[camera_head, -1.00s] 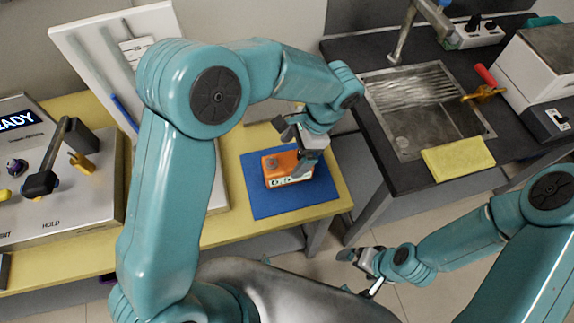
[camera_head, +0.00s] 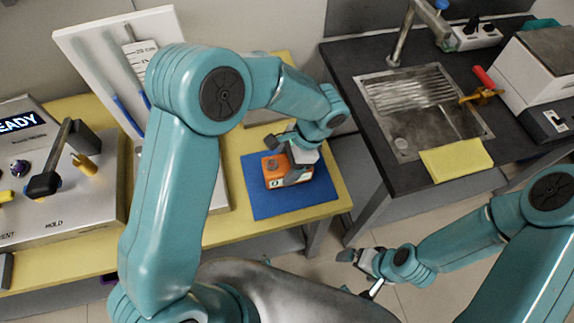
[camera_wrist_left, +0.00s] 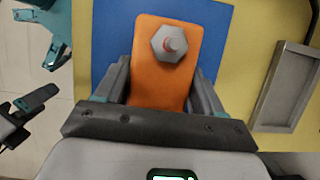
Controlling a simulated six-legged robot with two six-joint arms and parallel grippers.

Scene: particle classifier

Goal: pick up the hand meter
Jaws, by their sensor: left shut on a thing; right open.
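The hand meter (camera_head: 274,165) is an orange box with a grey knob on top, on the blue mat (camera_head: 262,207) on the yellow table. My left gripper (camera_head: 292,158) reaches down over it from the upper right. In the left wrist view, the hand meter (camera_wrist_left: 165,75) lies between the two fingers of the left gripper (camera_wrist_left: 158,85), which are shut on its sides. I cannot tell whether it touches the mat. My right gripper (camera_head: 362,265) is open and empty, low in front of the dark counter.
A control panel (camera_head: 55,190) with a lever stands at the left of the yellow table (camera_head: 335,205). A white board (camera_head: 90,60) leans behind. At the right, a dark counter (camera_head: 345,60) holds a sink (camera_head: 425,110), a yellow cloth (camera_head: 457,160) and a white machine (camera_head: 540,80).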

